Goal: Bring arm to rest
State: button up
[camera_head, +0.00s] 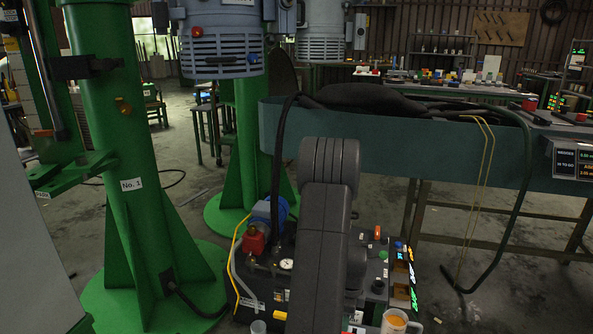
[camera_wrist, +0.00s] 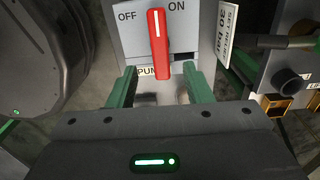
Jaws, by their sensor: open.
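My gripper (camera_wrist: 160,84) is open in the wrist view, its two green fingers apart with nothing held between them. A red switch handle (camera_wrist: 158,42) stands just beyond the fingers on a grey switch box (camera_wrist: 132,40) marked OFF and ON. The handle is nearly upright in the picture, between the two words. A label below it is partly hidden and starts "PU". In the head view my arm rises in front of the floor-level equipment, and my gripper is hidden there.
A green column (camera_head: 105,120) marked No. 1 stands at left. A long teal bench (camera_head: 400,150) with a dark hose (camera_head: 525,190) hanging from it is behind my arm. A blue motor (camera_head: 268,212) and a mug (camera_head: 398,322) flank my arm.

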notch_tip(320, 180, down, 8)
jog(key=shift+f+b, duration=0.1)
jog(key=shift+b, duration=0.95)
jog(key=shift+r+n, duration=0.2)
jog(key=shift+n, duration=1.9)
jog(key=n, duration=0.5)
jog(key=shift+s, duration=0.1)
